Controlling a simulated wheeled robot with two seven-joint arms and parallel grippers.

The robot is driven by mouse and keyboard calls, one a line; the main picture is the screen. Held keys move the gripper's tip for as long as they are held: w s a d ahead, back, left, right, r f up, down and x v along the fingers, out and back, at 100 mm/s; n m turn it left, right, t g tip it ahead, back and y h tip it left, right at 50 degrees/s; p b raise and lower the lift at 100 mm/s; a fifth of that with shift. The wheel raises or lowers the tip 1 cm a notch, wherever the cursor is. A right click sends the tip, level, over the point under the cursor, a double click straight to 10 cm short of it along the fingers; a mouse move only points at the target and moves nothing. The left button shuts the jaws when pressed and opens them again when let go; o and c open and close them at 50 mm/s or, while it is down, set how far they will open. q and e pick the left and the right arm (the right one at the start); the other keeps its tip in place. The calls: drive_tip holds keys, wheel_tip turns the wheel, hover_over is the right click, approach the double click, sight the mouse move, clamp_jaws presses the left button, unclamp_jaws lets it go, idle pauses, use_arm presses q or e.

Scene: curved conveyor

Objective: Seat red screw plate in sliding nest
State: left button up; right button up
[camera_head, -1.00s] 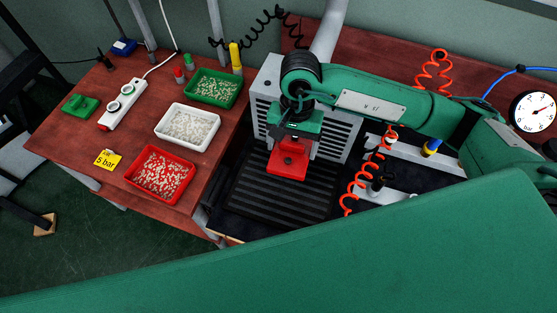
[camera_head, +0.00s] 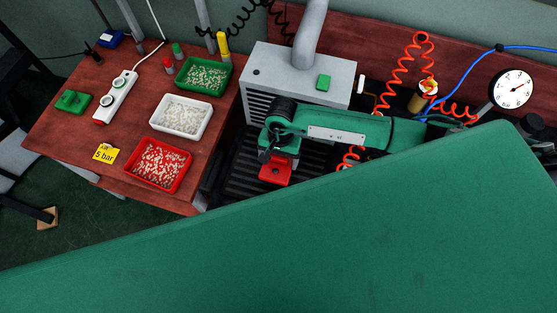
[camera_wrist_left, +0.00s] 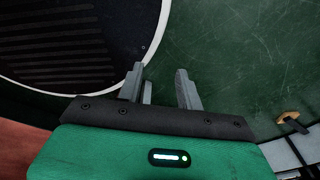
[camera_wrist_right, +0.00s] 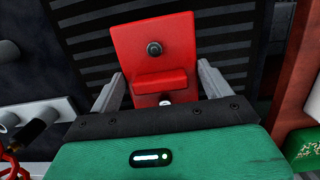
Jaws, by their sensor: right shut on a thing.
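The red screw plate (camera_head: 276,172) is held by my right gripper (camera_head: 279,156) above the black ribbed conveyor, in front of the grey housing. In the right wrist view the plate (camera_wrist_right: 126,42) is a red block with a raised step and a dark round screw head. It sits between the two fingers of my right gripper (camera_wrist_right: 160,90). My left gripper (camera_wrist_left: 160,75) shows only in its wrist view, open and empty, with green floor beyond. I cannot make out the sliding nest; my right arm covers much of the area right of the plate.
The grey housing (camera_head: 335,84) with a pipe and a green button stands behind my right arm. Left on the red table are green (camera_head: 180,84), white (camera_head: 152,124) and red (camera_head: 127,171) bins of small parts. Orange coiled hoses (camera_head: 392,78) and a gauge (camera_head: 513,89) are at right.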

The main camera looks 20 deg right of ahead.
sight(278, 164)
wheel_tip(278, 164, down, 3)
drive_tip(key=shift+p, duration=0.35)
use_arm(q)
drive_tip(key=shift+s+r, duration=0.2)
drive_tip(key=shift+s, duration=0.3)
drive_tip(key=shift+s+r, duration=0.15)
drive_tip(key=shift+s, duration=0.35)
use_arm(e)
drive_tip(key=shift+f, duration=0.1)
drive_tip(key=shift+f, duration=0.1)
drive_tip(key=o, duration=0.7)
drive_tip(key=shift+f+b, duration=0.1)
drive_tip(key=shift+b, duration=0.2)
drive_tip(key=shift+c, duration=0.2)
use_arm(q)
drive_tip(key=shift+w+f, duration=0.15)
drive_tip(key=shift+w, duration=0.1)
use_arm(e)
drive_tip(key=o, duration=0.4)
